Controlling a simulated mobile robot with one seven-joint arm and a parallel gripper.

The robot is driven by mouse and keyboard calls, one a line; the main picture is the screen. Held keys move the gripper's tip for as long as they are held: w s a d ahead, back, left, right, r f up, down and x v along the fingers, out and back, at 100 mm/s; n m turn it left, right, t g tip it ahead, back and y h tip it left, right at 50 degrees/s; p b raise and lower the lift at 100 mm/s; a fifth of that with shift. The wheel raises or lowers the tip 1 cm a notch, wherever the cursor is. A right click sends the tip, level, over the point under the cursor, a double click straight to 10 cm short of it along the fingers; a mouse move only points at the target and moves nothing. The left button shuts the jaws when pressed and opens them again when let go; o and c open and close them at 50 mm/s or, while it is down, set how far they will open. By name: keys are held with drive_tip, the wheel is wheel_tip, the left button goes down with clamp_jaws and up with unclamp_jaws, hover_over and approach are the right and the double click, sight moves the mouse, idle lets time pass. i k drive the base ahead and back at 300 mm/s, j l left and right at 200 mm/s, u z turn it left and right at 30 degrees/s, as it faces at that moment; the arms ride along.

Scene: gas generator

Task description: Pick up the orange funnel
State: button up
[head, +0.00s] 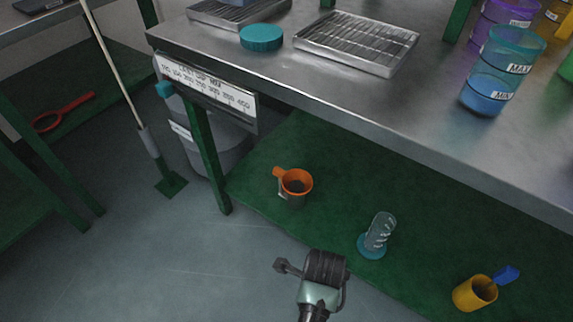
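The orange funnel (296,180) is the cup-like orange piece with a short tab at its upper left. It is on the green lower shelf below the steel bench, near the shelf's left front part. A greyish part shows just beneath it; I cannot tell whether this is a separate vessel. My gripper (320,268) is at the bottom centre, nearer the camera, to the lower right of the funnel and apart from it. Its fingertips are not clear from this angle, so its opening is hidden. Nothing is visibly held.
A clear cylinder with a teal base (372,248) and a yellow cup with a blue tab (476,293) are on the shelf to the right. The bench top (350,95) overhangs the shelf. A green leg (208,160) stands left of the funnel. Open floor (170,260) lies at left.

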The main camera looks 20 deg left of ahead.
sight(295, 181)
drive_tip(key=i+j, duration=1.05)
drive_tip(key=i, duration=0.3)
